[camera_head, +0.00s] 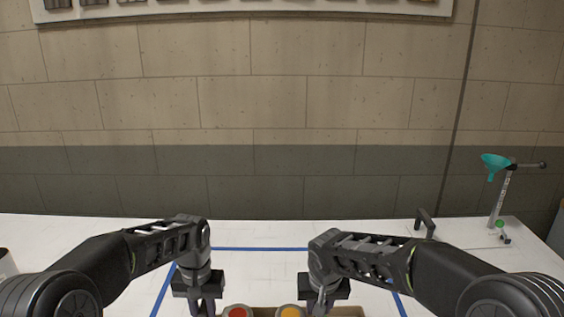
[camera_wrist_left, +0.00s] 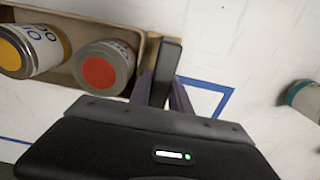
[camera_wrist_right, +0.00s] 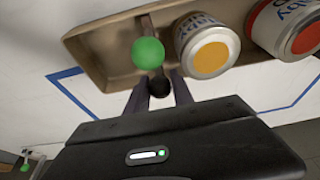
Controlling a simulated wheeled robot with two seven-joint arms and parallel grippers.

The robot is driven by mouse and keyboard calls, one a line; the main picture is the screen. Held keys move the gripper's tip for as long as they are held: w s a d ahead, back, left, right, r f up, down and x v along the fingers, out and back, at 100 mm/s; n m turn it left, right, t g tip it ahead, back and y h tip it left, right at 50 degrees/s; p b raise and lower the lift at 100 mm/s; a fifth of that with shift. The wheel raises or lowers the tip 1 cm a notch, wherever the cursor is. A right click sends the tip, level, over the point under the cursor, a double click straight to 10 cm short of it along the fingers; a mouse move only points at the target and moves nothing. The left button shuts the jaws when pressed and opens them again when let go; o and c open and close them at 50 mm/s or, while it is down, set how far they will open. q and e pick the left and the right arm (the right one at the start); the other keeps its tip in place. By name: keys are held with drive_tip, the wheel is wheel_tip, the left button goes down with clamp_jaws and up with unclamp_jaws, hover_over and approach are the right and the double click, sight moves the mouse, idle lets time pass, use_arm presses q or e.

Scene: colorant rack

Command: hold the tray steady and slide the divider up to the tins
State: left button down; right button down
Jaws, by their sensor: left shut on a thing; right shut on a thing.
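The open tan tray (camera_wrist_right: 100,62) holds a yellow-topped tin (camera_wrist_right: 212,55) and a red-topped tin (camera_wrist_left: 105,70). My left gripper (camera_wrist_left: 162,95) is shut on a dark upright handle (camera_wrist_left: 167,65) at the tray's end beside the red tin. The divider (camera_wrist_right: 148,25) stands across the tray beside the yellow tin, with what looks like a narrow gap. A green ball (camera_wrist_right: 148,52) shows over it. My right gripper (camera_wrist_right: 160,92) is shut on a dark knob at the divider's near end. In the head view the tray is mostly cut off by the lower edge.
Blue tape (camera_head: 260,249) marks the white table around the tray. A teal-ended can (camera_wrist_left: 304,95) stands apart from the tray. The table behind the tray is clear.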

sight(299, 308)
use_arm(q)
drive_tip(key=shift+d, duration=0.1)
use_arm(e)
drive_tip(key=shift+a, duration=0.55)
drive_tip(key=shift+a, duration=0.95)
drive_tip(key=shift+a, duration=2)
